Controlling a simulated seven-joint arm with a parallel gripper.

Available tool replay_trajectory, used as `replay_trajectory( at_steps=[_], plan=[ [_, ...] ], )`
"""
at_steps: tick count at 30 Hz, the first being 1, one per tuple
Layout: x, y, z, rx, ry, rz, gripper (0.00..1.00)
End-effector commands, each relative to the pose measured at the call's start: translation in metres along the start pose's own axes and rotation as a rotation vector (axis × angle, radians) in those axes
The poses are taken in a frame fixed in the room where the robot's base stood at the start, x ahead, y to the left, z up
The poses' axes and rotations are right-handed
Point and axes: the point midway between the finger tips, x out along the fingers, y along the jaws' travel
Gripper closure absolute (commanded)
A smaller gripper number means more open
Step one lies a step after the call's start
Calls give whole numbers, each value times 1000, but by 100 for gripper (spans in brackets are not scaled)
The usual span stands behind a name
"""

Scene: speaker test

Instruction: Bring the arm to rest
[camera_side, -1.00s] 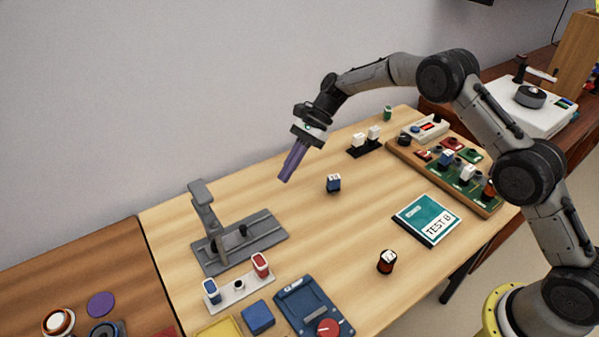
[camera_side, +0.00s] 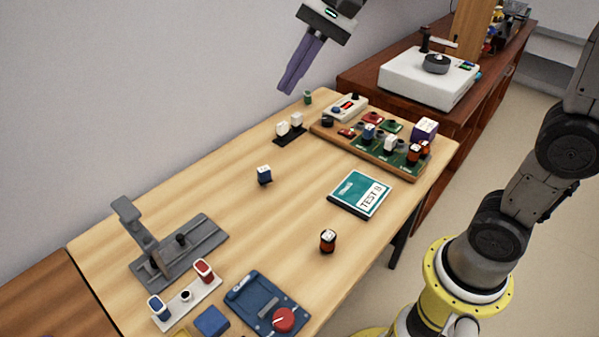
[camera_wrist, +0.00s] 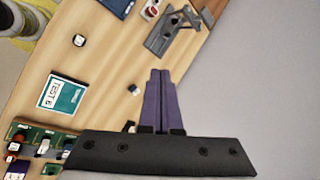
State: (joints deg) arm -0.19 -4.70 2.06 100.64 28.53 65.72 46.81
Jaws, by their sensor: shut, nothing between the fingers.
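My gripper (camera_side: 294,68) is at the top of the side view, high above the far edge of the table (camera_side: 232,225). Its purple fingers point down and to the left and are shut together with nothing between them. In the wrist view, the gripper (camera_wrist: 160,76) shows its two fingers side by side, touching, with the tabletop far below. The middle of my arm is outside the side view; its lower links stand at the right.
A white machine (camera_side: 425,80) stands on the brown cabinet behind. Air around my gripper is clear.

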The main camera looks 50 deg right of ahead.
Motion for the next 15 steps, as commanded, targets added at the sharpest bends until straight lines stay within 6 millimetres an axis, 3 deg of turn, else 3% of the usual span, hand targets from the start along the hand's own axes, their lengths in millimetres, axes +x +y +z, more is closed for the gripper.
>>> replay_trajectory(
  at_steps=[1,6,10,15],
  plan=[
    [-13,17,10,-55,38,-5,100],
    [-37,77,30,-258,164,12,100],
    [-44,127,39,-428,257,50,100],
    [-38,189,42,-660,354,137,100]
  ],
)
